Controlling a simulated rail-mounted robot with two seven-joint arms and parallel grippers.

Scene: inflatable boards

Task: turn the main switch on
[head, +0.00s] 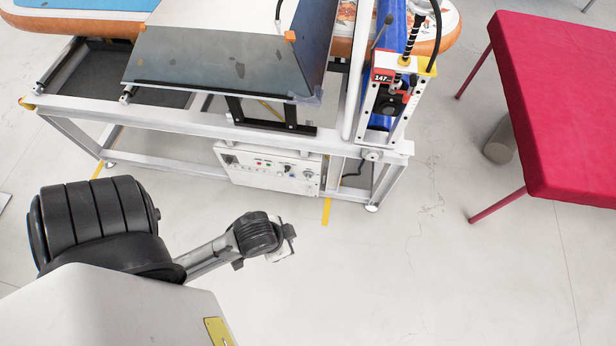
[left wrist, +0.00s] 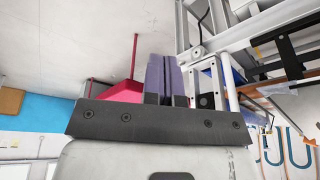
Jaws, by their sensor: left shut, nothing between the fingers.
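A white control box (head: 268,180) hangs low under the machine frame in the head view. Its face carries a dark square part (head: 229,160) at the left, small red and green buttons in the middle, and dark knobs at the right. I cannot tell which one is the main switch. My left gripper (head: 285,243) is in front of and below the box in the head view, apart from it. In the left wrist view its fingers (left wrist: 163,78) are together and empty. The control face is not clearly seen there. My right gripper is in neither view.
The white machine frame (head: 150,121) stands around and above the box. A frame leg (head: 390,186) stands right of it. A red table (head: 565,100) is at the right, with a grey cylinder (head: 499,142) beneath. Open floor (head: 400,270) lies to the front right.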

